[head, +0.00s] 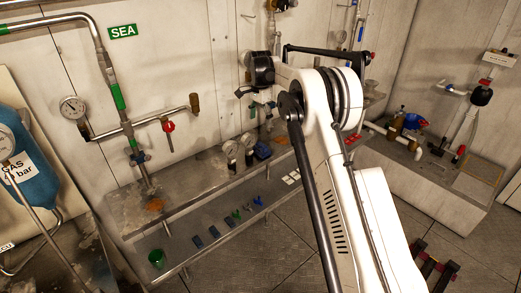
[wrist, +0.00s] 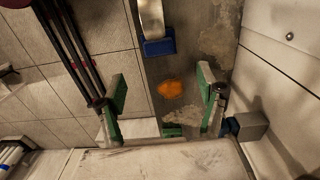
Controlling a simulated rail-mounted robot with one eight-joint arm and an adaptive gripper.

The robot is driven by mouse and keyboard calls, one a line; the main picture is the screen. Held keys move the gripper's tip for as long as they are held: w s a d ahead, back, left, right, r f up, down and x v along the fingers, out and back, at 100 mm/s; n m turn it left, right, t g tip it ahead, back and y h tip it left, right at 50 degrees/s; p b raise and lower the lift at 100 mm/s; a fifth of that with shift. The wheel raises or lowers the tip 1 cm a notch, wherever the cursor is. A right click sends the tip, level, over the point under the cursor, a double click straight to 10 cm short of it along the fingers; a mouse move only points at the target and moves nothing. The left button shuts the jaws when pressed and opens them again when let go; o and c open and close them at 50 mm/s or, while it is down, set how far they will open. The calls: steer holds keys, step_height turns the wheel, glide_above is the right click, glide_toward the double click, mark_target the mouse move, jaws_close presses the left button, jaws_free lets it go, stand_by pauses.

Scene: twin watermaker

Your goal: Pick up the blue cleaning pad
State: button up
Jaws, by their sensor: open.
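My gripper (head: 261,107) is above the ledge, above the blue block. Its green-padded fingers are apart in the wrist view (wrist: 162,92), with nothing held between them. An orange patch (wrist: 170,89) on the surface shows between the fingers.
A lower shelf (head: 215,255) carries small blue and green parts, white and red squares, and a green cup (head: 157,258). Pipes with a red valve (head: 168,126) run along the wall behind. Tiled floor lies in front.

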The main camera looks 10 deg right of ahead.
glide_above(261, 144)
steer(key=f, duration=0.8)
steer(key=shift+s+a, duration=0.15)
steer(key=shift+s, duration=0.05)
steer(key=shift+d+f+p, duration=0.2)
steer(key=shift+f+p, duration=0.25)
steer(key=shift+f, duration=2.2)
steer(key=c, duration=1.2)
steer(key=shift+c, duration=0.2)
steer(key=shift+r, duration=0.15)
step_height(261, 144, up, 18)
steer(key=shift+b, duration=0.35)
